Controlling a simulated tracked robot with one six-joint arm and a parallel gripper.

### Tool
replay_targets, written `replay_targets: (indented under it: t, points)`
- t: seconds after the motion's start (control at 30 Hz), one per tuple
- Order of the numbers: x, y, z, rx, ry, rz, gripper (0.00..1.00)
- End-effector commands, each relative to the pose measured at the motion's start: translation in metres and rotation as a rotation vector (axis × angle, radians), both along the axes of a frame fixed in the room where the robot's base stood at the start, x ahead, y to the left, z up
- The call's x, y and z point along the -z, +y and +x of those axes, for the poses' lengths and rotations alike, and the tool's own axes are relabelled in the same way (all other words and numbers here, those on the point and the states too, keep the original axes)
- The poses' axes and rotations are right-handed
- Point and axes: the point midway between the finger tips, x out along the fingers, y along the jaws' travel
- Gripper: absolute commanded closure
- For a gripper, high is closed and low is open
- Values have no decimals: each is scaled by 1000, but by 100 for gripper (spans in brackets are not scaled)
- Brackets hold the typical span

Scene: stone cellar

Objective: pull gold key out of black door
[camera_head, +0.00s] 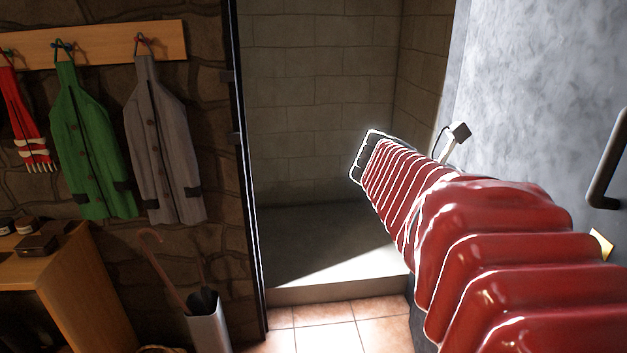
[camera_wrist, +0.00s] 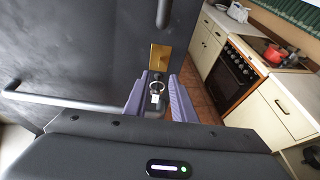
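The black door (camera_wrist: 80,45) fills the left of the wrist view; in the head view it stands at the right, looking grey in the light (camera_head: 535,75). A gold lock plate (camera_wrist: 160,56) is on its edge, also showing in the head view (camera_head: 601,244). A metal ring (camera_wrist: 157,87) with a small pale tag (camera_wrist: 155,99) hangs just below the plate; the key itself is hard to make out. My gripper (camera_wrist: 156,84) is open, its purple fingers on either side of the ring with visible gaps. In the head view my red arm hides it.
A dark door handle (camera_head: 606,165) is above the plate. A grey bar (camera_wrist: 60,100) crosses the left of the wrist view. A stove (camera_wrist: 232,75) and cream cabinets (camera_wrist: 268,112) stand at right. Coats, an umbrella stand (camera_head: 208,325) and a wooden cabinet (camera_head: 90,295) are left of the doorway.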

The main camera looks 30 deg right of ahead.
Motion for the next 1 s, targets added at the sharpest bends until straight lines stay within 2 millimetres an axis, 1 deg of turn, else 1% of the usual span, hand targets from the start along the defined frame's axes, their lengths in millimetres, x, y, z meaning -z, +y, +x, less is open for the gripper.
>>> replay_targets:
  t: [0.17, 0.37, 0.57, 1.0]
  points:
    - [1, 0, 0, -1, -2, 0, 76]
    - [4, -7, -5, 2, -3, 0, 76]
    - [11, -22, -16, 3, -3, 0, 76]
    - [31, -59, -42, 3, -3, 1, 76]
